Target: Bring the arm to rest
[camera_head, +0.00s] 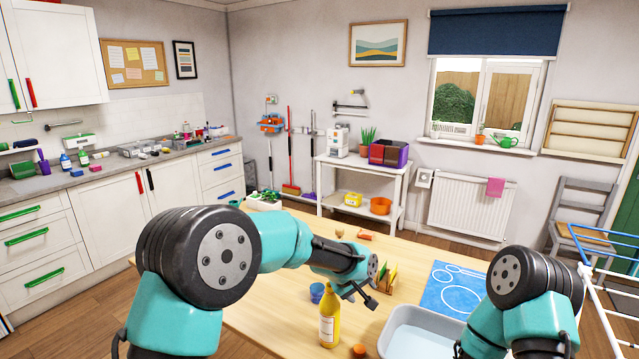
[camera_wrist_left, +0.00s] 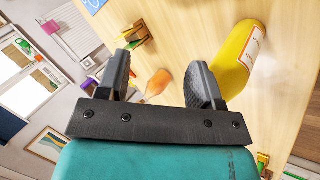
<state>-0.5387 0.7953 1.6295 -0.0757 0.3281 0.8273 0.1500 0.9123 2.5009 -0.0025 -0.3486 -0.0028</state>
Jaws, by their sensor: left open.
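My left arm reaches in from the left over the wooden table (camera_head: 270,318). My left gripper (camera_head: 362,297) is open and empty above the table, behind the yellow bottle (camera_head: 329,325). In the left wrist view the two fingers of the left gripper (camera_wrist_left: 160,88) stand wide apart with nothing between them. The yellow bottle (camera_wrist_left: 238,58) shows there just beyond the right finger, apart from it as far as I can tell. My right arm shows at the lower right, but its gripper is out of frame.
A blue cup (camera_head: 317,291) stands close to the bottle. A small wooden rack (camera_head: 387,278) is beside the left gripper. A grey basin (camera_head: 420,330) and a blue mat (camera_head: 455,288) lie to the right. A planter (camera_head: 265,202) sits at the far left edge.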

